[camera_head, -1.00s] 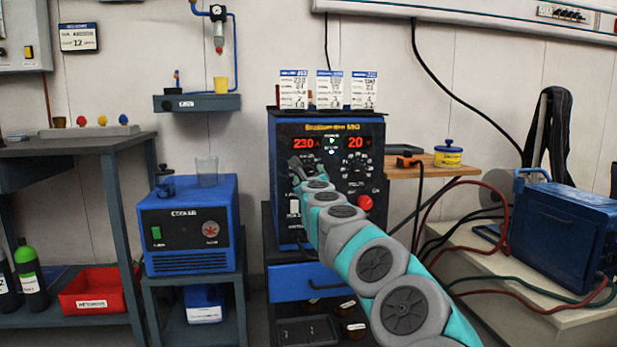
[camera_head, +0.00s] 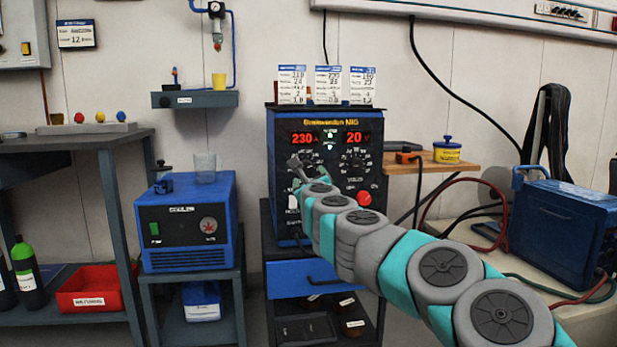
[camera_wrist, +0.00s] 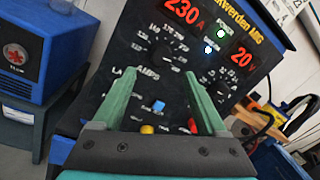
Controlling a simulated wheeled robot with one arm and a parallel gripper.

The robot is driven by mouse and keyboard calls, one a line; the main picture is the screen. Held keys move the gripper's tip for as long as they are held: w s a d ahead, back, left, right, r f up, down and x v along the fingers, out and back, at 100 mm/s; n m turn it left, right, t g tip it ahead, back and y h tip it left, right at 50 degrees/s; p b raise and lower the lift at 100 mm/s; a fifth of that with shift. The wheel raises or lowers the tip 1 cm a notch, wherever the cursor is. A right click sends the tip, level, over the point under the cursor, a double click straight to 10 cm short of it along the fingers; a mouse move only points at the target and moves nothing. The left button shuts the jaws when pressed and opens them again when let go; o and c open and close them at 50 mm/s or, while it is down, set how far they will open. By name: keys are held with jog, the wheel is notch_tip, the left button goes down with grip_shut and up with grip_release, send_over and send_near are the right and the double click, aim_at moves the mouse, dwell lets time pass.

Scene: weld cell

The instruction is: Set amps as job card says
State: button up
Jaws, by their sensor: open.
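The blue and black welder (camera_head: 278,150) shows a red amps display (camera_head: 304,137) reading 230 and a volts display (camera_head: 353,138) reading 20. In the wrist view the amps knob (camera_wrist: 161,50) lies just ahead of my gripper (camera_wrist: 161,76), whose two green fingers are spread apart with nothing between them. In the head view my gripper (camera_head: 302,168) partly hides the amps dial. The volts knob (camera_head: 357,162) is clear to the right. Job cards stand on top: left (camera_head: 291,85), middle (camera_head: 328,85) and right (camera_head: 362,85); their small print is hard to read.
A red round button (camera_head: 364,199) is low on the panel. A blue cooler (camera_head: 186,225) with a clear cup (camera_head: 205,167) stands at left. A wooden shelf (camera_head: 430,172) with a yellow tin (camera_head: 447,151) is at right. A wall card (camera_head: 76,34) hangs upper left.

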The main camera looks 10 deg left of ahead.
jog(key=shift+v, duration=0.75)
